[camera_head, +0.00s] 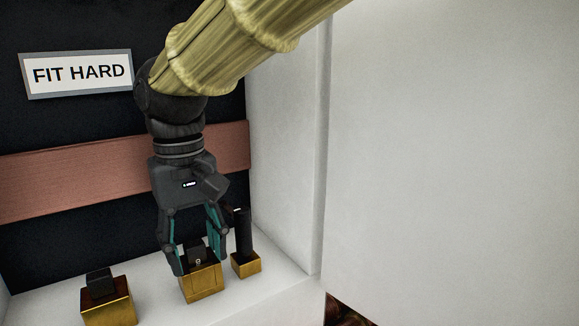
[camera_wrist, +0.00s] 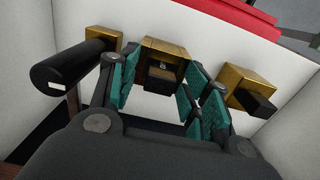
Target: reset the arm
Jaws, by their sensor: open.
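My gripper (camera_head: 200,250) points down at the middle brass block (camera_head: 203,284) on a white shelf. Its teal-lined fingers are open, one on each side of a small black piece (camera_head: 198,256) on top of that block. In the wrist view the open fingers (camera_wrist: 160,93) stand either side of the block and the black piece (camera_wrist: 161,76). I cannot tell whether the fingers touch it. My arm reaches in from the top of the head view.
A brass block with a tall black cylinder (camera_head: 243,232) stands close on the right. Another brass block (camera_head: 108,305) with a short black piece is at the left. A white wall (camera_head: 285,140) bounds the right side. A "FIT HARD" sign (camera_head: 78,74) hangs behind.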

